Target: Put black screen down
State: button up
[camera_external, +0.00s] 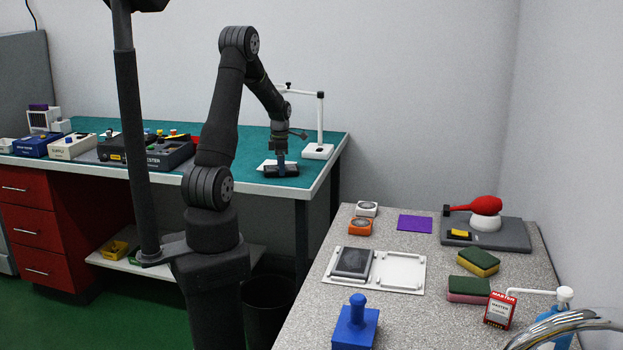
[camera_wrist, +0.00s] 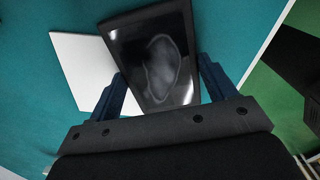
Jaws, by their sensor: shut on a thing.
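The black screen (camera_wrist: 158,60) is a dark framed rectangle with a greyish oval smudge on its glossy face. My gripper (camera_wrist: 165,85) is shut on it, one blue finger at each side, in the wrist view. In the external view my gripper (camera_external: 281,160) is over the green bench top (camera_external: 230,148), near its right front corner, and the black screen (camera_external: 281,171) shows small below it. A white sheet (camera_wrist: 85,65) lies on the green surface beside and partly behind the screen. I cannot tell whether the screen touches the bench or sheet.
A white stand (camera_external: 318,151) rises behind my gripper. A tester box (camera_external: 165,153) and supply boxes (camera_external: 72,147) line the bench to the left. The bench edge is close on the right. A speckled counter (camera_external: 400,318) holds a white two-bay tray (camera_external: 401,288), sponges and a blue stamp (camera_external: 356,325).

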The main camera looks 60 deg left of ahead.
jog(key=o, duration=1.1)
notch_tip(320, 180, up, 13)
jog(key=shift+f, duration=0.1)
notch_tip(320, 180, down, 13)
jog(key=shift+f, duration=0.1)
jog(key=shift+r, duration=0.55)
